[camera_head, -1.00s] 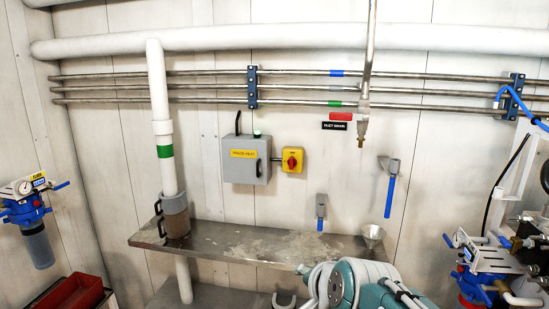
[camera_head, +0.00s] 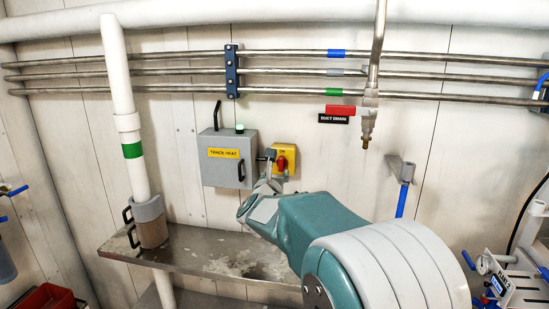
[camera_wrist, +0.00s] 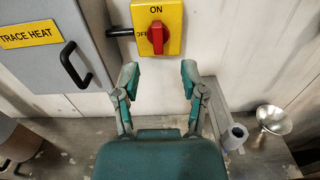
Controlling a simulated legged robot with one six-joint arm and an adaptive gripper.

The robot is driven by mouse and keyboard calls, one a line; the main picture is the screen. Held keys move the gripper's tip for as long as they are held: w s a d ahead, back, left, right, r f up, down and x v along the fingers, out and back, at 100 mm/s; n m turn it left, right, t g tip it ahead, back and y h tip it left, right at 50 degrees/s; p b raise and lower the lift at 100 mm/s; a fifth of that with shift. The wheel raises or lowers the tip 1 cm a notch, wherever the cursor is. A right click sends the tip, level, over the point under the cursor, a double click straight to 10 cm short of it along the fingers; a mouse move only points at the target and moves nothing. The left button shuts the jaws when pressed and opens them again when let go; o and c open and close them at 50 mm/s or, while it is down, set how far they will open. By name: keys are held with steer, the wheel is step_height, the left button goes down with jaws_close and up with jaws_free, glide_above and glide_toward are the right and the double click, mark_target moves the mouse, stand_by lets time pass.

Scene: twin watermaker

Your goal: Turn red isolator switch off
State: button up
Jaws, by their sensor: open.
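The red isolator switch (camera_wrist: 157,38) is a rotary knob on a yellow plate (camera_wrist: 173,14) marked ON at the top and OFF at the left. Its handle stands upright, towards ON. In the head view the yellow box (camera_head: 291,153) is on the wall, partly hidden by my gripper. My gripper (camera_wrist: 160,75) is open and empty in the wrist view. Its two fingers are apart, below and to either side of the knob, and do not appear to touch it. In the head view my gripper (camera_head: 268,170) is just in front of the box's left side.
A grey TRACE HEAT cabinet (camera_head: 222,170) with a black handle (camera_wrist: 75,65) is close on the left. A metal shelf (camera_head: 190,245) runs below. A funnel (camera_wrist: 272,119) and a grey pipe fitting (camera_wrist: 234,136) are at the lower right in the wrist view.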

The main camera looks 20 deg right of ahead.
mark_target(281, 161)
steer(key=x, duration=1)
steer(key=shift+d, duration=0.1)
steer(key=shift+w+a, duration=0.1)
steer(key=shift+a, duration=0.35)
steer(key=c, duration=0.5)
steer(key=shift+d, duration=0.1)
jaws_close()
steer(key=shift+d, duration=0.1)
